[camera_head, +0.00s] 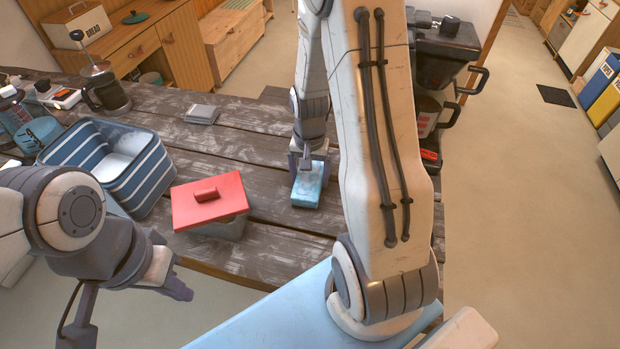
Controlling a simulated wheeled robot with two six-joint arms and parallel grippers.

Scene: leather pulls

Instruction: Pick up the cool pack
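The cool pack (307,190) is a light blue block at the middle of the dark plank table, near the base of my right arm. My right gripper (307,167) points down over its far end, with its fingers apart at about the pack's two sides. I cannot tell whether they press on it, and the pack looks to rest on the table. My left gripper (168,264) is empty, apart from the table's front edge at the lower left, and its fingers look spread.
A grey box with a red lid (210,198) stands left of the pack. A blue striped basket (133,183) is further left. A grey folded item (202,114) lies behind. A black coffee machine (445,55) stands at the right, beyond my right arm. Bare planks (255,150) lie between.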

